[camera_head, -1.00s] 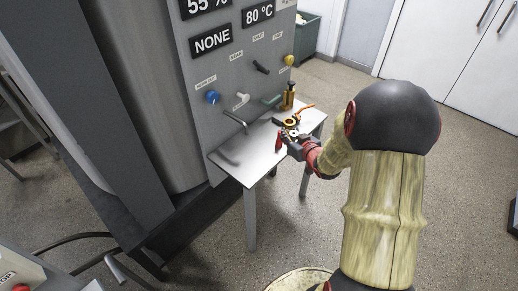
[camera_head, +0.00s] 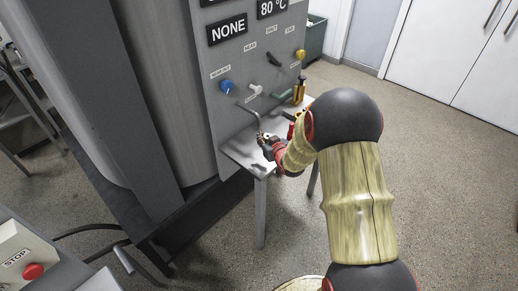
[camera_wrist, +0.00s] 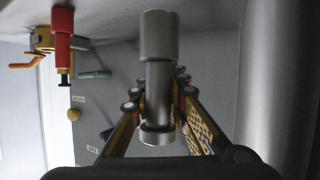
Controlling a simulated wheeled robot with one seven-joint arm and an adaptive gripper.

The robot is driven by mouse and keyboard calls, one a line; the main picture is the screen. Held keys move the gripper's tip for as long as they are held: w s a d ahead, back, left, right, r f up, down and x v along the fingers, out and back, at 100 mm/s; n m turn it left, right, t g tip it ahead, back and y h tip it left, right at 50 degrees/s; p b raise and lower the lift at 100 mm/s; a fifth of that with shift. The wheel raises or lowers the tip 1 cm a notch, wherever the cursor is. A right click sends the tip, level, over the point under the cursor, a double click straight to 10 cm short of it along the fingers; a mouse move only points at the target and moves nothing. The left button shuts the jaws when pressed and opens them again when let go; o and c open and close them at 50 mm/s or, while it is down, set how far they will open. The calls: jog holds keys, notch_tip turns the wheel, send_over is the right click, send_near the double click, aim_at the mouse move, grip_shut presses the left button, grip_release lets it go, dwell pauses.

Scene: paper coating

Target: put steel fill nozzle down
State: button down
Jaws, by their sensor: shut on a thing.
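The steel fill nozzle (camera_wrist: 158,65) is a smooth grey cylinder with wider ends, in the middle of the wrist view. My gripper (camera_wrist: 158,105) is shut on it, with a finger on each side. In the head view my gripper (camera_head: 263,139) is over the left part of the small grey table (camera_head: 240,153), near the bent metal spout on the panel. The nozzle is too small and too covered there to make out clearly. I cannot tell whether it touches the table.
The grey panel (camera_head: 228,62) with a blue knob (camera_head: 227,86) and levers rises behind the table. An amber bottle (camera_head: 299,92) stands at the table's far end. The wrist view shows a red tool (camera_wrist: 63,40) and an orange-handled brass fitting (camera_wrist: 42,38).

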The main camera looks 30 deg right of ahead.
jog(key=shift+w+a+f+b, duration=0.2)
jog(key=shift+w+a+f, duration=0.05)
jog(key=shift+w+f, duration=0.25)
jog(key=shift+w+a+f+b, duration=0.15)
jog(key=shift+w+a+f, duration=0.15)
jog(key=shift+f, duration=0.3)
jog(key=shift+w+f+b, duration=0.1)
jog(key=shift+f+b, duration=0.6)
jog(key=shift+f, duration=0.85)
jog(key=shift+f, duration=0.15)
jog(key=c, duration=1.7)
grip_release()
